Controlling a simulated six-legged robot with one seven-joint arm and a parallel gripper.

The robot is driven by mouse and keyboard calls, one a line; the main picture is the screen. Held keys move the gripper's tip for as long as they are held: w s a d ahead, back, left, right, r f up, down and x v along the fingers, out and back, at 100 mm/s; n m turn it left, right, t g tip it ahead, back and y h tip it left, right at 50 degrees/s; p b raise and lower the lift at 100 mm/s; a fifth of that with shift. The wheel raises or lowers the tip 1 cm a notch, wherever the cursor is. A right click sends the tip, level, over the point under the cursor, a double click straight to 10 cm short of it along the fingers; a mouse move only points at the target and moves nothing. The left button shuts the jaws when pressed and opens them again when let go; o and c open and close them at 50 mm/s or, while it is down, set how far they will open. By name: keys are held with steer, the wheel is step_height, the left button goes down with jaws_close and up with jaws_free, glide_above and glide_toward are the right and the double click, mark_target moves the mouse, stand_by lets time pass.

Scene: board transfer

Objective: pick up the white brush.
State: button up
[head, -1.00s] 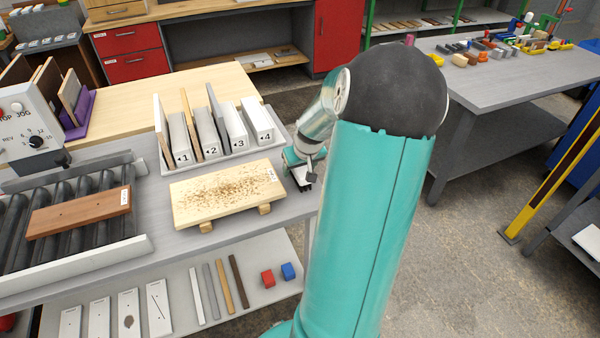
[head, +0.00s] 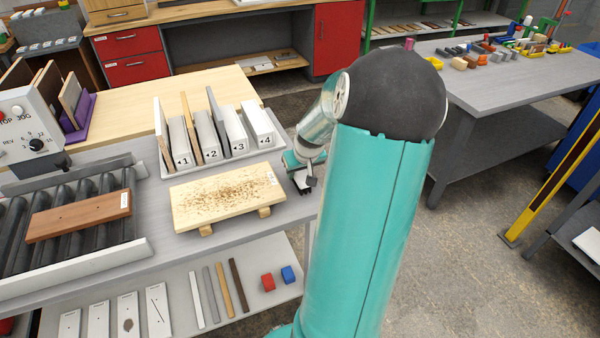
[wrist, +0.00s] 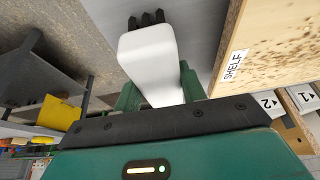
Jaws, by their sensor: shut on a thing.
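The white brush (wrist: 150,58) shows in the wrist view, with a smooth white body and dark bristle tufts at its far end. My gripper (wrist: 160,88) is shut on it, with one green finger on each side of the white body. In the head view my gripper (head: 303,184) is at the right end of the grey bench, just right of the speckled board. The brush cannot be made out clearly there. I cannot tell whether it touches the bench top.
A pale board with brown specks (head: 228,196) lies on wooden supports close to my gripper's left. A rack with numbered slots (head: 218,150) stands behind it. A roller conveyor (head: 70,262) with a brown board (head: 80,215) is at the left. Open floor (head: 470,270) lies to the right.

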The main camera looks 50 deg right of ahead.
step_height(320, 180, up, 4)
steer(key=shift+s+a+r, duration=0.1)
steer(key=s+a+r, duration=0.1)
steer(key=r, duration=0.1)
steer(key=s+a+r, duration=0.1)
steer(key=r, duration=0.1)
steer(key=s+a+r, duration=0.1)
steer(key=shift+s+a+r, duration=0.15)
steer(key=shift+a+r, duration=0.25)
steer(key=s+a+r, duration=0.3)
steer(key=s+a, duration=0.2)
steer(key=a, duration=0.1)
steer(key=shift+s+a+r, duration=0.25)
steer(key=shift+s+a, duration=0.05)
steer(key=shift+s, duration=0.1)
steer(key=o, duration=0.6)
steer(key=c, duration=0.3)
steer(key=shift+w, duration=0.15)
steer(key=shift+c, duration=0.3)
